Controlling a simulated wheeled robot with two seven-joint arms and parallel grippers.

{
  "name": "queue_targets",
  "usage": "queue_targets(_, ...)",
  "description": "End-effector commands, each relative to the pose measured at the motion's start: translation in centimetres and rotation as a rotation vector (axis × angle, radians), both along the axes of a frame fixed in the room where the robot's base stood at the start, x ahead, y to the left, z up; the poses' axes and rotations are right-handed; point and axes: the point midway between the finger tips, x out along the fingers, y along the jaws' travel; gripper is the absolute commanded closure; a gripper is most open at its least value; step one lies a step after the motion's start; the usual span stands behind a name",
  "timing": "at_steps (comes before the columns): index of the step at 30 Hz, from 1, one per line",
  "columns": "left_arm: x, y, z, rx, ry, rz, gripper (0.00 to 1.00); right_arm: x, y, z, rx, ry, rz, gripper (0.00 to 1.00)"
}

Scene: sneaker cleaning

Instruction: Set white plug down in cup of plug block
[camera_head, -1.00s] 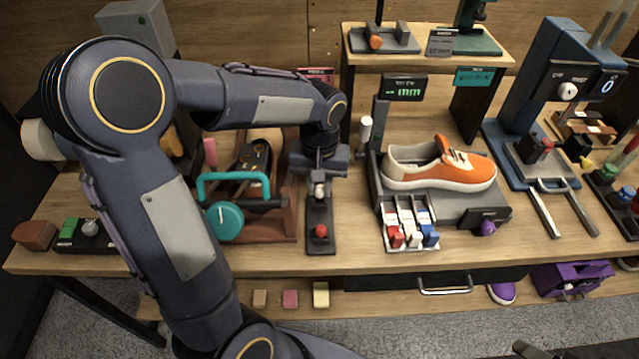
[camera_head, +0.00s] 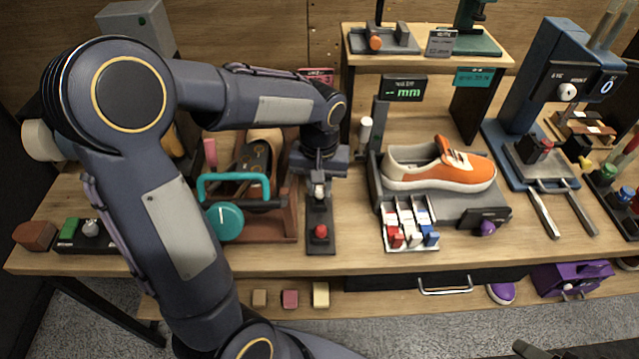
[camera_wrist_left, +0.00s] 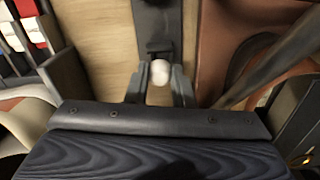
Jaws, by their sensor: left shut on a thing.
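My left gripper (camera_head: 319,192) points down over the far part of the dark plug block (camera_head: 320,243). It is shut on the white plug (camera_head: 319,189), which shows as a pale rounded end between the fingers in the left wrist view (camera_wrist_left: 160,72). The plug is upright over the block. The gripper hides the cup, so I cannot tell whether the plug sits in it. A red plug (camera_head: 321,231) stands at the block's near end.
A brown wooden rack (camera_head: 286,228) with a teal-handled tool (camera_head: 224,220) stands close left of the block. To the right are a small tray of red, white and blue pieces (camera_head: 412,243) and an orange sneaker (camera_head: 466,168) on a grey stand. The table's front edge is near.

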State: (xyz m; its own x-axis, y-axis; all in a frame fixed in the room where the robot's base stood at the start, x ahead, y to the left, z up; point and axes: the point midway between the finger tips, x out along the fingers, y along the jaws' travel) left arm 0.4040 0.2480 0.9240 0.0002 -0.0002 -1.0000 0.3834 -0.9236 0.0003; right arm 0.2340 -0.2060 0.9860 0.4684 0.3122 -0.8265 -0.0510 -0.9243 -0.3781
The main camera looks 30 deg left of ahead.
Motion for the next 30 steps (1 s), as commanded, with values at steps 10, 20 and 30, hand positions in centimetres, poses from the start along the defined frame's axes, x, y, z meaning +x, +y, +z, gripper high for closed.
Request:
queue_targets(10,0.0,0.0,0.0,0.0,0.0,0.0,0.99,0.0,0.0,0.1,0.0,0.0,0.0,0.3)
queue_targets(20,0.0,0.0,-0.1,0.0,0.0,0.0,0.99,0.0,0.0,0.0,0.0,0.0,0.0,0.3)
queue_targets(30,0.0,0.0,-1.0,0.0,0.0,0.0,0.99,0.0,0.0,-0.7,0.0,0.0,0.0,0.3)
